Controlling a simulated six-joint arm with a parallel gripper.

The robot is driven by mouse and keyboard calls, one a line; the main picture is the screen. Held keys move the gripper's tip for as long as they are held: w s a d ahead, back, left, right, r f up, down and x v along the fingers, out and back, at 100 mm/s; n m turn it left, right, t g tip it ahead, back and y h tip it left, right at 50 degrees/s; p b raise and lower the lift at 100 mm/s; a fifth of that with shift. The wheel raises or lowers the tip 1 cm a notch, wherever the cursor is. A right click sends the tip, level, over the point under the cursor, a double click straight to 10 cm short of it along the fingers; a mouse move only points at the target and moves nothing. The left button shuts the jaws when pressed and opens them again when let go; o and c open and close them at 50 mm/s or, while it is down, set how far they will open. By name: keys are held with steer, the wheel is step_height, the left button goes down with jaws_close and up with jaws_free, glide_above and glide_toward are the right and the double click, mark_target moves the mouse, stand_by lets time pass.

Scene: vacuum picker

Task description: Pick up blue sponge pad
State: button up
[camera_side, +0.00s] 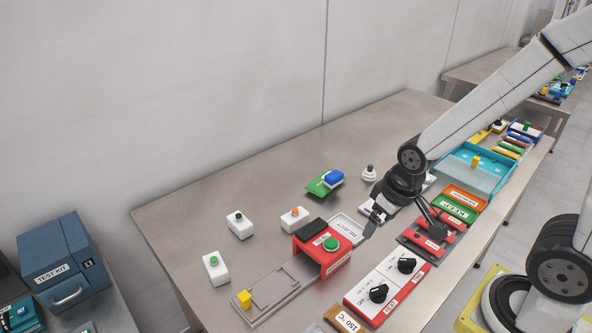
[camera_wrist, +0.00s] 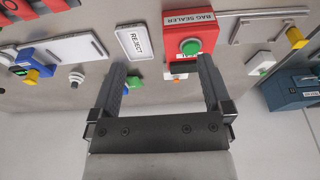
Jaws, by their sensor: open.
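The blue sponge pad (camera_side: 334,177) rests on a green piece (camera_side: 317,187) towards the back of the steel table in the side view. My gripper (camera_side: 403,230) is in front and to the right of it, above the table, with its fingers spread and empty. In the wrist view my gripper (camera_wrist: 163,64) is open, with nothing between its fingers. The green piece (camera_wrist: 132,82) shows just beside the left finger there; the finger hides part of that area, and the blue pad is hard to make out.
The red bag sealer (camera_side: 322,250) with a green button stands left of my gripper, near the reject tray (camera_side: 348,228). A white knob (camera_side: 369,172) stands right of the blue pad. An orange-button box (camera_side: 294,213) stands to its left.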

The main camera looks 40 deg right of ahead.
steer(key=w+f+m+y, duration=0.1)
steer(key=w+m+y, duration=0.1)
steer(key=m, duration=0.3)
steer(key=w+a+f+m+y, duration=0.1)
steer(key=w+f+m+y, duration=0.1)
steer(key=m, duration=0.4)
steer(key=w+a+f+m+y, duration=0.1)
steer(key=w+m+y, duration=0.1)
steer(key=m, duration=0.3)
steer(key=shift+w+a+f+m+t+y, duration=0.15)
steer(key=shift+w+m+t+y, duration=0.2)
steer(key=shift+w, duration=0.35)
steer(key=w+d+m+t, duration=0.4)
steer(key=w+m, duration=0.2)
steer(key=m, duration=0.1)
steer(key=m+t+h, duration=0.6)
steer(key=m, duration=0.6)
glide_toward(338, 175)
steer(key=w, duration=0.1)
steer(key=w+a+f, duration=0.1)
steer(key=w, duration=0.1)
steer(key=shift+w+a+f, duration=0.3)
steer(key=shift+w+a, duration=0.05)
steer(key=shift+w, duration=0.05)
steer(key=shift+d+f+h, duration=0.1)
steer(key=shift+d+h, duration=0.25)
steer(key=shift+d, duration=0.2)
steer(key=shift+x, duration=1.3)
